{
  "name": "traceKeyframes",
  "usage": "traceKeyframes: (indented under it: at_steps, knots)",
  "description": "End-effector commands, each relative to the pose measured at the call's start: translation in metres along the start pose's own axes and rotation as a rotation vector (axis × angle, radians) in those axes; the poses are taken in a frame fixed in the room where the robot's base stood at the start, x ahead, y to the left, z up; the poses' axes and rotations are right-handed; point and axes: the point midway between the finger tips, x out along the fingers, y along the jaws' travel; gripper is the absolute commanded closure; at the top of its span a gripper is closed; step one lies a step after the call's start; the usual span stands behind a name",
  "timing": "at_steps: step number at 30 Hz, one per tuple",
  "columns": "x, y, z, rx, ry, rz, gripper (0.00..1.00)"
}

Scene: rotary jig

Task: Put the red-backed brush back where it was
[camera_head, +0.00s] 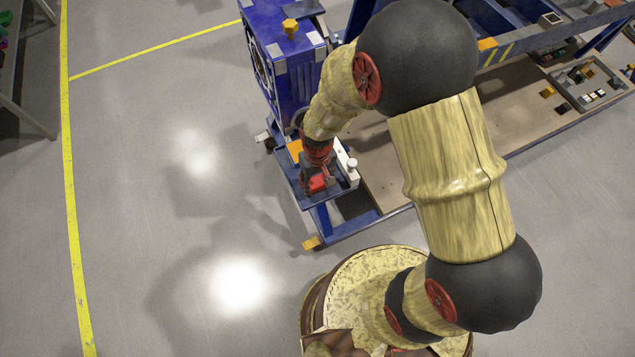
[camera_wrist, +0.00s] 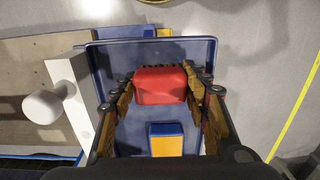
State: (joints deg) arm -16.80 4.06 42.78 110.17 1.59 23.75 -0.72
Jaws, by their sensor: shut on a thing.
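The red-backed brush (camera_wrist: 160,88) sits between the two fingers of my gripper (camera_wrist: 163,82) in the wrist view, its red back facing the camera. My gripper is shut on it. The brush is over the blue tray (camera_wrist: 215,48), towards the tray's far end; I cannot tell whether it touches the tray floor. In the head view the red of the brush (camera_head: 317,185) shows at the end of my gripper (camera_head: 314,176), low over the blue tray (camera_head: 338,191) on the blue stand. My gripper and arm hide part of the tray.
A blue and yellow block (camera_wrist: 166,141) is in the tray, nearer the camera than the brush. A white piece with a round knob (camera_wrist: 68,98) stands left of the tray. The blue jig housing (camera_head: 290,60) rises close behind my wrist. Open floor (camera_head: 170,200) lies left.

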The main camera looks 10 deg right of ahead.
Motion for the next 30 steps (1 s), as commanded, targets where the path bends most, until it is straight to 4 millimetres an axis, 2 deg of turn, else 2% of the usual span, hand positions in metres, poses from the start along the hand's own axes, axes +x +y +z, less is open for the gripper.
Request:
traceKeyframes:
  at_steps: [9, 10, 19, 30]
  knots:
    - [0.002, 0.0002, -0.0007, 0.0, 0.002, 0.0, 0.78]
    - [0.0022, 0.0002, -0.0006, 0.0, 0.002, 0.0, 0.53]
    - [0.0013, 0.0002, -0.0006, 0.0, 0.002, 0.0, 0.36]
    - [-0.0025, 0.0001, -0.0006, 0.0, 0.002, 0.0, 0.36]
